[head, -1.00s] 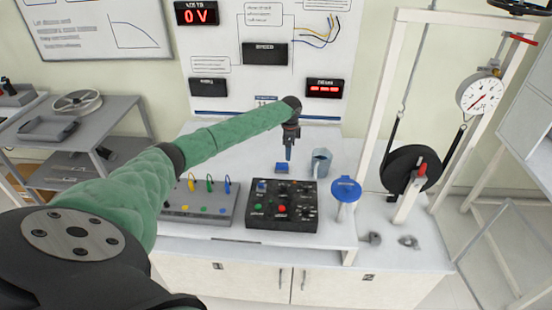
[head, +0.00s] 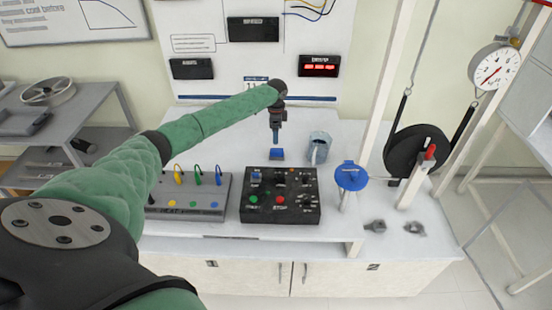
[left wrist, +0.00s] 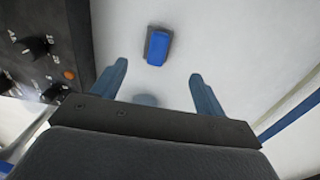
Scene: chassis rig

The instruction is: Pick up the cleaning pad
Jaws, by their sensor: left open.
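The cleaning pad (head: 277,154) is a small blue block with a darker edge, lying on the white bench top behind the black control box. In the left wrist view the pad (left wrist: 158,48) lies just beyond the fingertips, near the middle between them. My left gripper (head: 276,141) points down just above and behind the pad in the head view, and looks apart from it. In the left wrist view its two blue-grey fingers (left wrist: 158,70) are spread with nothing between the tips. My right gripper is in neither view.
A grey-blue mug (head: 318,148) stands right of the pad. The black control box (head: 280,196) with knobs and buttons is in front of it. A grey panel with cables (head: 190,196) lies left, and a blue disc (head: 351,176) on a post stands right.

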